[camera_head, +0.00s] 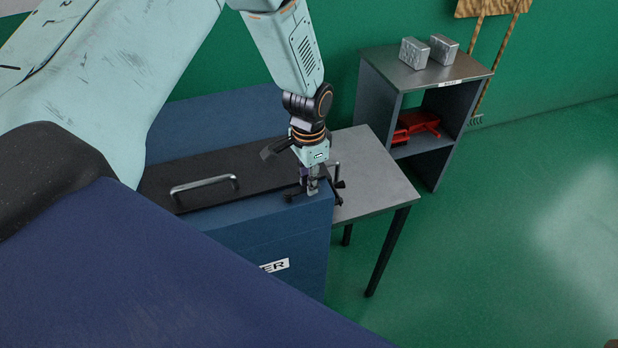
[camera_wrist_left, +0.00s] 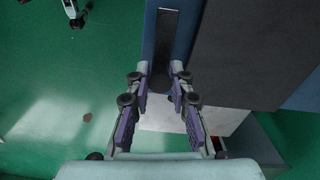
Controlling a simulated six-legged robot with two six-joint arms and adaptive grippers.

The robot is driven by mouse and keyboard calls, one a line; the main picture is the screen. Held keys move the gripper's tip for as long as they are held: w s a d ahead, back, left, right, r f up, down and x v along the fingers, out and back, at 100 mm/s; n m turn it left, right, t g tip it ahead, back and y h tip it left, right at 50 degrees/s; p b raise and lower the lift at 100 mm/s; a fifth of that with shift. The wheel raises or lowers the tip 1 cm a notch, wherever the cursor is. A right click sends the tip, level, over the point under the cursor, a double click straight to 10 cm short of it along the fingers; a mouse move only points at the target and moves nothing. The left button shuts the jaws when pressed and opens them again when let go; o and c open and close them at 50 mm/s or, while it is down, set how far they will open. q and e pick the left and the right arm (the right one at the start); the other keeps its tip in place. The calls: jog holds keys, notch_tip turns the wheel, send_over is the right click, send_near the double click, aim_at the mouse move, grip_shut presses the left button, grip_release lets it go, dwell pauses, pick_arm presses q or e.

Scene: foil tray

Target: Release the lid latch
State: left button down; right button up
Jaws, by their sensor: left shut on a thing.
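A blue chest (camera_head: 300,235) with a flat black lid (camera_head: 240,165) stands beside a grey table. The lid carries a metal bar handle (camera_head: 204,187) and lies flat. A small grey metal latch (camera_head: 313,189) is at the chest's right front corner. My left gripper (camera_head: 312,184) points down at this corner, shut on the latch. In the left wrist view, the gripper's fingertips (camera_wrist_left: 160,68) sit either side of a dark strip (camera_wrist_left: 166,40) along the blue chest's edge. The fingers hide part of the latch.
The grey table (camera_head: 385,178) right of the chest has a bare top. Behind it stands a shelf unit (camera_head: 425,75) with two silver blocks (camera_head: 414,52) on top and a red item (camera_head: 415,124) inside. The green floor on the right is clear.

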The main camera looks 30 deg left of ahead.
pick_arm(q)
jog(key=c, duration=1.6)
grip_release()
jog(key=shift+s+f, duration=0.1)
jog(key=shift+s, duration=0.2)
jog(key=o, duration=0.3)
jog(key=shift+s, duration=0.1)
jog(key=shift+r, duration=0.2)
jog(key=shift+w, duration=0.2)
jog(key=shift+w+r, duration=0.15)
jog(key=shift+r, duration=0.1)
notch_tip(320, 180, up, 12)
jog(key=shift+s+f, duration=0.25)
jog(key=shift+s, duration=0.05)
